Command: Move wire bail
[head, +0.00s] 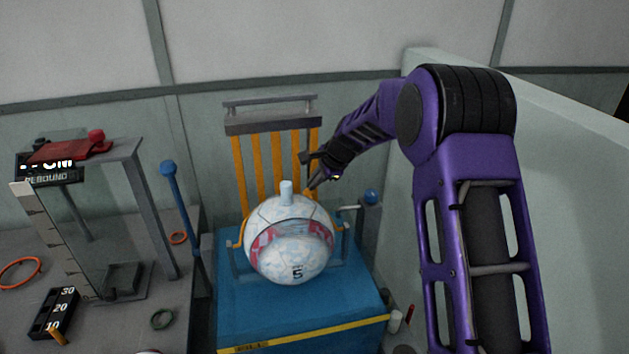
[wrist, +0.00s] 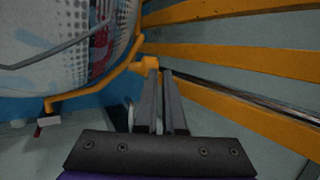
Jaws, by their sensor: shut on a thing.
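The wire bail looks like a thin orange rod, bent around the side of the white ball (head: 290,262). In the wrist view the bail (wrist: 88,88) runs along the ball (wrist: 45,60) and has a small orange block at its upper end. My gripper (wrist: 160,78) has its two dark fingers close together at this block, shut on the bail. In the head view my gripper (head: 314,184) is behind and right of the ball's top, and its fingertips are small there. Orange bail parts (head: 339,232) show beside the ball; the rest is hidden.
A rack of upright orange slats (head: 275,160) stands close behind the ball. The blue box (head: 300,318) carries the ball. A blue-knobbed lever (head: 180,200) stands left, and a blue knob (head: 371,196) right. A grey wall (head: 560,200) bounds the right side.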

